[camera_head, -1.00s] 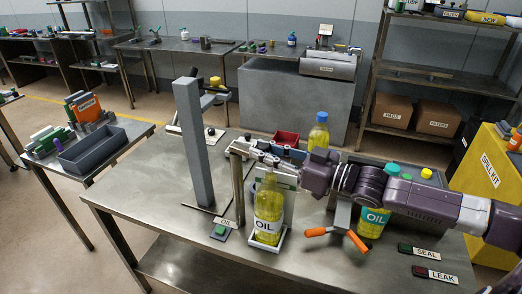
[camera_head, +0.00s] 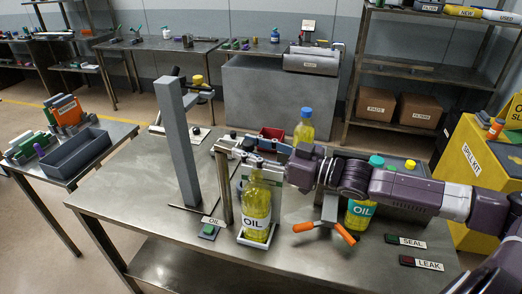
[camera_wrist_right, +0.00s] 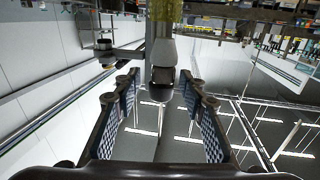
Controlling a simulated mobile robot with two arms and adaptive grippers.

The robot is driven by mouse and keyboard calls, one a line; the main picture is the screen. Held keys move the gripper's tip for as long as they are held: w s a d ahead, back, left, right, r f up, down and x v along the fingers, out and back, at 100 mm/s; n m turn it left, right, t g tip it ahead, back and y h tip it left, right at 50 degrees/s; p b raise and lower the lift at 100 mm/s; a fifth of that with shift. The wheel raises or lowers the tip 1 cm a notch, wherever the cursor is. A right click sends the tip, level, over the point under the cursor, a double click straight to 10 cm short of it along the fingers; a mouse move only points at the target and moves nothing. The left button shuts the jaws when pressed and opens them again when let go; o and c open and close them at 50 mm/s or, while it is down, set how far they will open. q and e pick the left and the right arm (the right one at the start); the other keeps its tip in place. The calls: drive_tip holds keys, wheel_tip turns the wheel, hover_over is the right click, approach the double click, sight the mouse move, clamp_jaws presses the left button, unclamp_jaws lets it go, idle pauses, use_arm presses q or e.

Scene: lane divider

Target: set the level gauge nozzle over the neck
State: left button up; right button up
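A clear bottle of yellow oil labelled OIL (camera_head: 256,212) stands upright on a white tray (camera_head: 246,240) at the table's front. Its neck is largely hidden in the head view. A thin metal upright (camera_head: 224,188) with a top arm stands just left of it. My right gripper (camera_head: 245,157) reaches in from the right at the bottle's top. In the right wrist view its two padded fingers (camera_wrist_right: 162,108) are apart, with a grey nozzle-like part (camera_wrist_right: 160,72) between them, in line with the yellow bottle (camera_wrist_right: 160,22). I cannot tell whether that part is over the neck. My left gripper is out of view.
A tall grey post (camera_head: 178,145) stands left of the bottle. A blue-capped bottle (camera_head: 304,128) stands behind, and a teal-labelled bottle (camera_head: 359,213) and an orange-handled part (camera_head: 318,227) to the right. SEAL (camera_head: 405,240) and LEAK (camera_head: 421,263) plates lie front right. The table's left front is clear.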

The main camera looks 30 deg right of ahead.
drive_tip(key=shift+s+d+f, duration=0.1)
drive_tip(key=shift+s+d, duration=0.35)
drive_tip(key=shift+s, duration=0.05)
drive_tip(key=shift+v, duration=2.9)
drive_tip(key=shift+d, duration=0.1)
